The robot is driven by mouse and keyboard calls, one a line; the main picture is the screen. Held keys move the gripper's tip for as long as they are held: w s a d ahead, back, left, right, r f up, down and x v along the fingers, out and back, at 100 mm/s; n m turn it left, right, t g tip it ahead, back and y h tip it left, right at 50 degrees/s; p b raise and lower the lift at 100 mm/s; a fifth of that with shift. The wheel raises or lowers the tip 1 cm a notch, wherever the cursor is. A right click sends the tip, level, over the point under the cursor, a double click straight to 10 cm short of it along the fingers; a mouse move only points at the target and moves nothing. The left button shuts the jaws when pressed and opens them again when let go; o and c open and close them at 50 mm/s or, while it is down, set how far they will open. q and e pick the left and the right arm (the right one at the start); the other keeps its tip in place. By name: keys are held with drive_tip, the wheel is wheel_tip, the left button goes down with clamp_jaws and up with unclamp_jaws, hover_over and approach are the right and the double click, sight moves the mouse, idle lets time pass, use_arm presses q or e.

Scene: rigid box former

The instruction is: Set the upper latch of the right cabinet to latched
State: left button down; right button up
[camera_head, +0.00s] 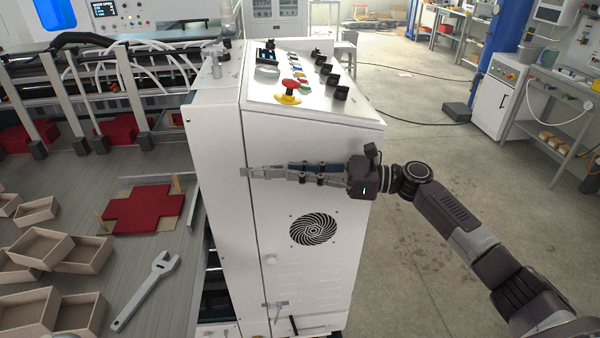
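The right cabinet (216,200) is the white machine cabinet in the middle, with a sloped control panel on top. Its upper latch (250,172) is a small grey metal piece near the left edge of the door face. My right gripper (288,173) reaches in from the right, level with this latch, its fingertips close to it. I cannot tell whether they touch. The fingers overlap the latch area, so the handle's exact angle and the finger gap are unclear. A lower latch (279,305) shows near the bottom of the door. My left gripper is not in view.
A red emergency button (289,85) and several knobs sit on the panel above my gripper. A round vent (314,230) is below it. To the left, a work surface holds a red cross-shaped blank (146,209), a wrench (146,289) and open boxes.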

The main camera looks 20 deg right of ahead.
drive_tip(key=shift+o, duration=0.3)
drive_tip(key=shift+d+f, duration=0.1)
drive_tip(key=shift+v, duration=3.95)
